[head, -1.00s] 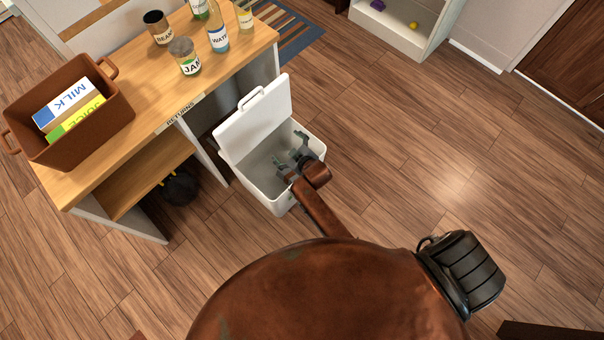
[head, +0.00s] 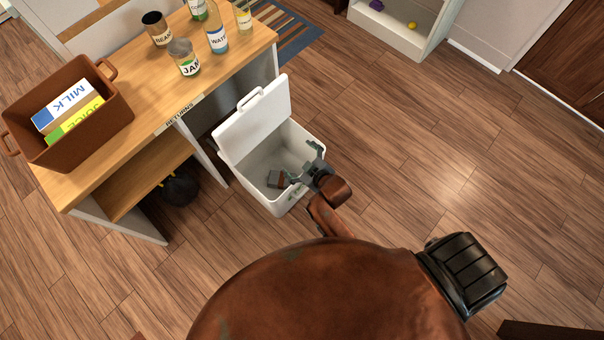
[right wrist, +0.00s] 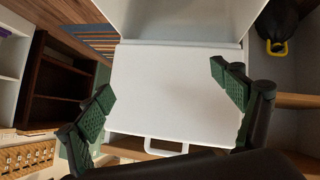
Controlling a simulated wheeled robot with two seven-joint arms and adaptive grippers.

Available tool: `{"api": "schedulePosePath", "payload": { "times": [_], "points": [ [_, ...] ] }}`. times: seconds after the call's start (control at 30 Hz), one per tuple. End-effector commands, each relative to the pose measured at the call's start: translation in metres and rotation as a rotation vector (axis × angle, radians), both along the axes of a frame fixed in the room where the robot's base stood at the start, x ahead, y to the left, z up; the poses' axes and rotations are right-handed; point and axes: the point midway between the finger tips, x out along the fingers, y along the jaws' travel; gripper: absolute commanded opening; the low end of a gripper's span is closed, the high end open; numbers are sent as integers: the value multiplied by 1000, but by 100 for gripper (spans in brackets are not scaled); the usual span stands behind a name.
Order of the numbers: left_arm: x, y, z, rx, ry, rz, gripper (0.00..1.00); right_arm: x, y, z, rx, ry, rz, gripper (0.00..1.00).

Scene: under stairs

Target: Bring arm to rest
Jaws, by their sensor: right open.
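My right gripper (head: 304,164) is open and empty, over the right rim of the open white bin (head: 270,200). The bin's lid (head: 255,116) stands raised at its back, on the counter side. A small grey-brown item (head: 277,179) lies inside the bin, apart from my fingers. In the right wrist view my two green-padded fingers (right wrist: 163,85) are spread wide with the white lid (right wrist: 165,95) beyond them. My left gripper is not in view.
A wooden counter (head: 150,95) left of the bin holds a brown crate (head: 100,130) with cartons, plus several jars and bottles. A dark bag (head: 179,189) sits below it. A white shelf (head: 400,35) stands at the back. The floor to the right is clear.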

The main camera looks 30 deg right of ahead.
Motion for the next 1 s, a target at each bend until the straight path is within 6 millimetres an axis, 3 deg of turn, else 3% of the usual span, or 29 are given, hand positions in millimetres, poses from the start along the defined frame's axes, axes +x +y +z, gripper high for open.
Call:
{"api": "schedulePosePath", "payload": {
  "times": [0.67, 0.77, 0.87, 1.0],
  "points": [
    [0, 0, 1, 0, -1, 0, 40, -7, -1, 1, 0, 8, -1, 87],
    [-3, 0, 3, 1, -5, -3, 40, -16, -3, -20, 2, 48, -3, 87],
    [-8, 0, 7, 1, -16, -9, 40, -38, -7, -63, 10, 129, -13, 87],
    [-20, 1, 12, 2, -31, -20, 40, -97, -22, -141, 28, 276, -43, 87]
  ]
}}
